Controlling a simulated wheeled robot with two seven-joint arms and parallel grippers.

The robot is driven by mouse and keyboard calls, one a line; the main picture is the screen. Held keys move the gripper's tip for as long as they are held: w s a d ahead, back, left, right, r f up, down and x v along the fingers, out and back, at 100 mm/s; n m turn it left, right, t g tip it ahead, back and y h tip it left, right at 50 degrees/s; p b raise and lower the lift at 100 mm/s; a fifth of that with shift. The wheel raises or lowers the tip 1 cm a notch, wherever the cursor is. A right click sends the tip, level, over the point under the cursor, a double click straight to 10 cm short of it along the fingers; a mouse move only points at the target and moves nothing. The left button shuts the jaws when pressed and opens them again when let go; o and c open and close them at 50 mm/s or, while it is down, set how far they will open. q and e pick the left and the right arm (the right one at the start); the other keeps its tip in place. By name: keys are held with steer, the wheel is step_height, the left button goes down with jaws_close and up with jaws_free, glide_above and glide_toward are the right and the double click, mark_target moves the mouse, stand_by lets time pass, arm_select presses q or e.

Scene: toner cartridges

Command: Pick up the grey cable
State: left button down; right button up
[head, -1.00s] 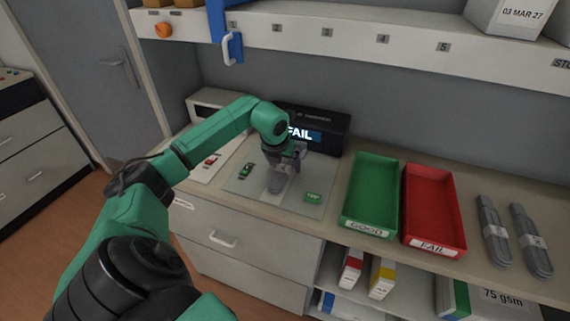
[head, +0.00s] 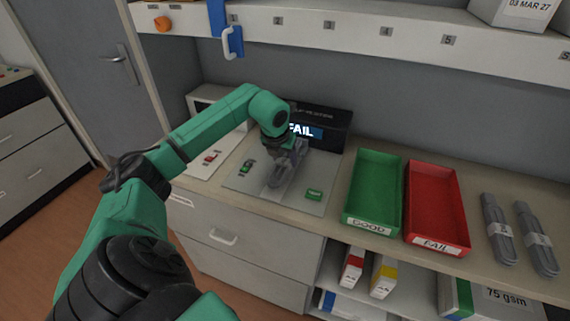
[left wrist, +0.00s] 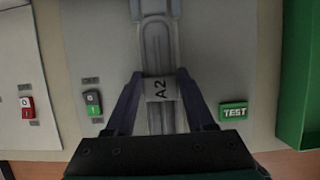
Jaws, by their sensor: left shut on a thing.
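The grey cable (left wrist: 158,50) is a flat folded bundle with a band marked A2, lying lengthwise on the tester's grey plate (head: 242,181). My left gripper (left wrist: 160,86) is shut on the cable at its band, one finger on each side. In the head view my left gripper (head: 285,160) comes down on the cable (head: 277,177) from above and hides part of it. I cannot tell whether the cable is clear of the plate. The tester's display (head: 301,130) reads FAIL. My right gripper is not in view.
A green TEST button (head: 314,194) and a green switch (head: 247,167) flank the cable. A green GOOD tray (head: 367,219) and a red FAIL tray (head: 432,238) stand to the right, both empty. Two more grey cables (head: 497,229) (head: 538,240) lie beyond them.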

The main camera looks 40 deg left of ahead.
mark_target(271, 180)
arm_select(q)
step_height(271, 180, up, 5)
steer(key=shift+f+b, duration=0.1)
steer(key=shift+b, duration=0.35)
steer(key=s+b, duration=0.1)
steer(key=s, duration=0.1)
steer(key=s+d+b, duration=0.1)
steer(key=s+b, duration=0.2)
steer(key=s, duration=0.1)
steer(key=shift+d+f+b, duration=0.3)
steer(key=shift+b, duration=0.1)
steer(key=s+b, duration=0.1)
steer(key=b, duration=0.1)
steer(key=s+d+b, duration=0.1)
steer(key=b, duration=0.1)
steer(key=s+b, duration=0.2)
steer(key=shift+s+d+f+b, duration=0.1)
steer(key=shift+d+f+b, duration=0.2)
steer(key=shift+f, duration=0.05)
steer(key=s+d+r+b, duration=0.1)
steer(key=s+d+b, duration=0.2)
steer(key=s+b, duration=0.2)
steer(key=s, duration=0.3)
steer(key=shift+r, duration=0.35)
steer(key=shift+w, duration=0.1)
